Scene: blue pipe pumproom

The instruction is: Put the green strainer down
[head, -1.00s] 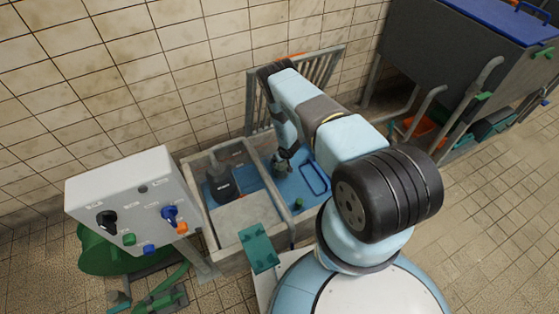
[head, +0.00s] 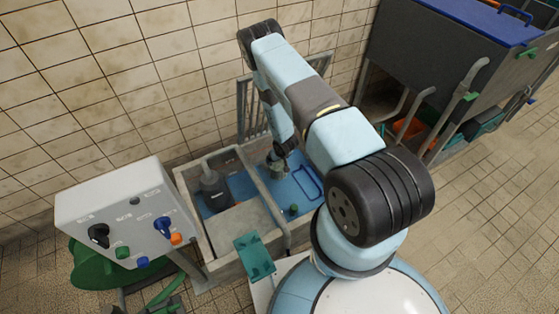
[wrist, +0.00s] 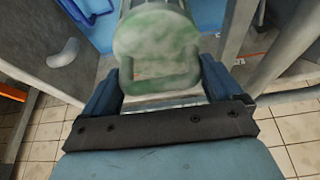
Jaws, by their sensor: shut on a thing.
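My gripper (head: 281,156) is shut on the green strainer, low over the right compartment of the basin. The strainer (wrist: 155,45) is pale, mottled green with a round end and a loop handle, and sits between my two fingers in the wrist view. In the head view only a small grey-green part of the strainer (head: 276,171) shows below my gripper. I cannot tell whether it touches the blue floor (head: 297,170) of the compartment.
The concrete basin (head: 258,174) has a divider between its two compartments. A dark pump (head: 214,192) stands in the left one. A blue loop handle (head: 308,183) and small green knob (head: 293,210) are near the strainer. A control box (head: 118,212) stands left; a metal railing (head: 247,105) stands behind.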

